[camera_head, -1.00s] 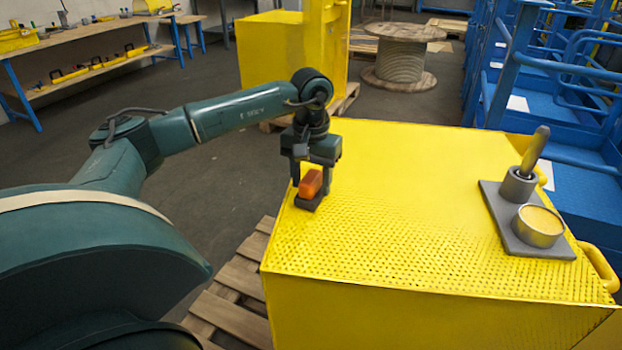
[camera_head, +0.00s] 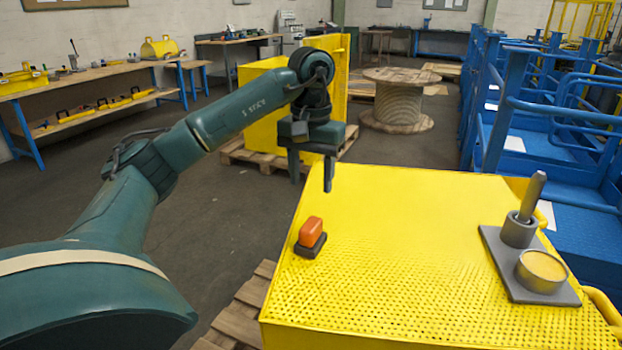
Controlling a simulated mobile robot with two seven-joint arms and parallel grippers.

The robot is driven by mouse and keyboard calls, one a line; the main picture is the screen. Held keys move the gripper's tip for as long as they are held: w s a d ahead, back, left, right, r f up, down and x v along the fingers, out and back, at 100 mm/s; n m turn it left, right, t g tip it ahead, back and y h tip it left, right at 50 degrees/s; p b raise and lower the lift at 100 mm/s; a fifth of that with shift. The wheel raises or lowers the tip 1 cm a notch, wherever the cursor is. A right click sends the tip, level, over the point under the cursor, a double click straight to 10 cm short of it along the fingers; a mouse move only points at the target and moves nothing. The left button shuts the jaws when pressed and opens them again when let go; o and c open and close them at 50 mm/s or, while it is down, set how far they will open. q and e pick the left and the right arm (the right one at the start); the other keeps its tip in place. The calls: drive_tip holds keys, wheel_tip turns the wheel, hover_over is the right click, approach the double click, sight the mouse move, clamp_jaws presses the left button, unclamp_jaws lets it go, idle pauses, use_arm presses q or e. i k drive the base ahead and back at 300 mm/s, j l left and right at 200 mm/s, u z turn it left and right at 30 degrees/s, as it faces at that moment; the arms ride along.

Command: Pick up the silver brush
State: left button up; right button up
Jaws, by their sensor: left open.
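A brush-like tool with a grey handle (camera_head: 531,196) stands upright, slightly tilted, in a grey round holder (camera_head: 518,231) at the right of the yellow perforated table top (camera_head: 400,250). Its lower end is hidden in the holder. An orange block on a dark base (camera_head: 311,236) sits near the table's left edge. My left gripper (camera_head: 311,180) is open and empty, fingers down, above and apart from the orange block. It is far to the left of the grey-handled tool. My right gripper is not in view.
A round tin with yellow content (camera_head: 541,270) shares a grey plate (camera_head: 500,262) with the holder. The middle of the table is clear. Blue railings (camera_head: 500,100) stand behind at right. A wooden cable spool (camera_head: 397,100) stands at the back.

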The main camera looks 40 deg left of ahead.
sight(536, 184)
drive_tip(key=k+l, duration=0.75)
drive_tip(key=l, duration=0.25)
